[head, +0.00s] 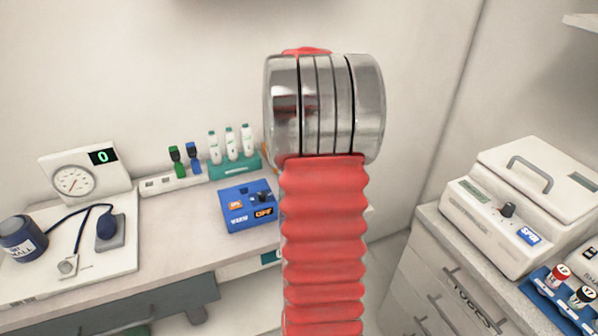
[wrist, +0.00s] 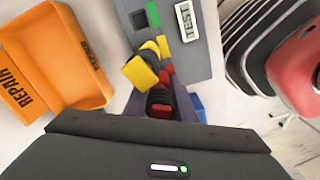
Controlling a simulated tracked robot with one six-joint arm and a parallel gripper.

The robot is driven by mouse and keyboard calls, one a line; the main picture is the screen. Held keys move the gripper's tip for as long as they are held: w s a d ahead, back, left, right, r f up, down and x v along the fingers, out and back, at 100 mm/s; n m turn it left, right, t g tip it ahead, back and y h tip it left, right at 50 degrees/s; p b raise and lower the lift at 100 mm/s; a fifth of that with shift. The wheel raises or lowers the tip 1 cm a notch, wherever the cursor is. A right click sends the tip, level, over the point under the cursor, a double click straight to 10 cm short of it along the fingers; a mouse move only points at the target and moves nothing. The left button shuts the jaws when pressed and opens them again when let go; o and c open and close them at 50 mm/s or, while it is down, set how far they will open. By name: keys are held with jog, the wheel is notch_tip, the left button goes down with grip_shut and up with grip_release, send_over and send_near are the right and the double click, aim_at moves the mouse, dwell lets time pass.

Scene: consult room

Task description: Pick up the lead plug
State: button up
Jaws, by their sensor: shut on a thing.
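In the wrist view my gripper (wrist: 157,78) reaches forward from its dark body at the bottom of the picture. It is shut on the lead plug (wrist: 159,100), a small ribbed piece in black and red. Yellow blocks show around its far end; I cannot tell which of them belong to the plug and which to my fingers. The plug is in front of a grey panel (wrist: 190,62) with a TEST label and a green square. I cannot tell whether the plug touches the panel. In the head view neither gripper nor plug shows; my red arm fills the middle.
An orange REPAIR tray (wrist: 45,50) lies left of my gripper. A red chair-like thing (wrist: 298,65) is at right.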

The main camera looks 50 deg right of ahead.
notch_tip(320, 180, up, 18)
dwell(0.7)
jog(key=shift+r, duration=0.15)
dwell(0.5)
jog(key=shift+r, duration=1.95)
